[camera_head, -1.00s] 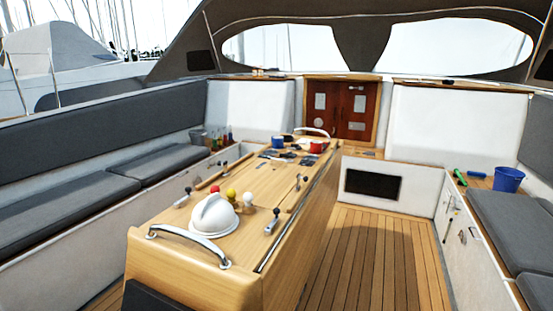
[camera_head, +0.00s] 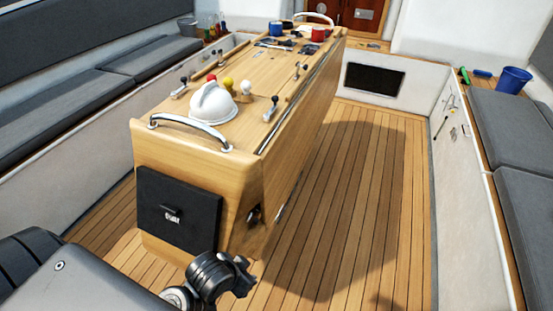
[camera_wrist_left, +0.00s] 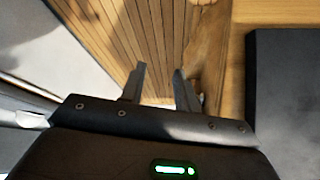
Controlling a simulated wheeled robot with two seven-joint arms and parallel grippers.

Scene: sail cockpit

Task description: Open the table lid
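The wooden cockpit table (camera_head: 245,80) stands in the middle of the head view. A long dark seam near its right edge divides the top from a wooden side panel (camera_head: 310,110) that hangs down; I cannot tell for sure which part is the lid. No part of the table looks raised. In the left wrist view my left gripper (camera_wrist_left: 158,88) has its two fingers apart with nothing between them. It is over the teak floor, beside the table's wooden end and its black panel (camera_wrist_left: 290,90). My right gripper is not in view.
A white dome (camera_head: 213,102), a steel handrail (camera_head: 185,128), coloured-knob levers, mugs and a winch-like lever (camera_head: 271,107) stand on the table. Grey bench seats line both sides. The teak floor (camera_head: 350,200) to the right is clear.

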